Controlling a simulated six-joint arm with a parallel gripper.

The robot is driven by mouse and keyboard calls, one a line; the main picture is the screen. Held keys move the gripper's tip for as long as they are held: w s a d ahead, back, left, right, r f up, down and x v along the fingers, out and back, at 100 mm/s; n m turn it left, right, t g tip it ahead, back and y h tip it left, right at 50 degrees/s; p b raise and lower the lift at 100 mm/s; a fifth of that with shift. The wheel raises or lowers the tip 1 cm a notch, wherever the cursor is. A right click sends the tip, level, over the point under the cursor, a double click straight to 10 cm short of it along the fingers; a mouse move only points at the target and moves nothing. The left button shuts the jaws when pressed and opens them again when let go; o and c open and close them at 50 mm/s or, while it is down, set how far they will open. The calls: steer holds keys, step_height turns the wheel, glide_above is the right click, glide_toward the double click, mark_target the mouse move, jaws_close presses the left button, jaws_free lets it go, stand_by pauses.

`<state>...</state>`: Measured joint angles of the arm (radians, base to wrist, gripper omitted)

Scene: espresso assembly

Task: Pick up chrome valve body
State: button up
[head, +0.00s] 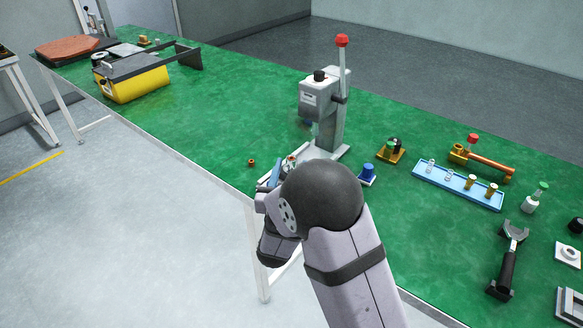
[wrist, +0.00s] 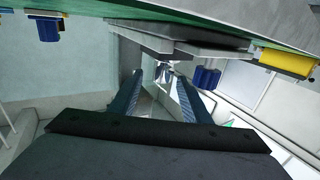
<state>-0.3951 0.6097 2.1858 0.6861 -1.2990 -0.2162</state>
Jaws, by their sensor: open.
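My gripper (head: 277,170) is mostly hidden behind my own wrist in the head view, close to the front of the press base. In the wrist view the two blue fingers of my gripper (wrist: 162,82) stand apart, with a gap between them. A small shiny metal piece (wrist: 163,70) shows beyond the gap, apparently not gripped. It may be the chrome valve body, but it is too small to tell. In the head view a small metal piece with a brassy part (head: 291,160) shows just beside the fingertips; whether it is the same piece is unclear.
A grey press (head: 322,100) with a red-knobbed lever stands just beyond my gripper. A blue part (head: 368,173) is to the right, then a blue tray (head: 420,178) with several small fittings. A brass ring (head: 251,162) lies left.

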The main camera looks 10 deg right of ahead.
mark_target(291, 162)
steer(key=shift+x, duration=2)
steer(key=shift+a, duration=0.15)
jaws_close()
steer(key=shift+r, duration=0.15)
step_height(291, 162, up, 18)
steer(key=p, duration=0.2)
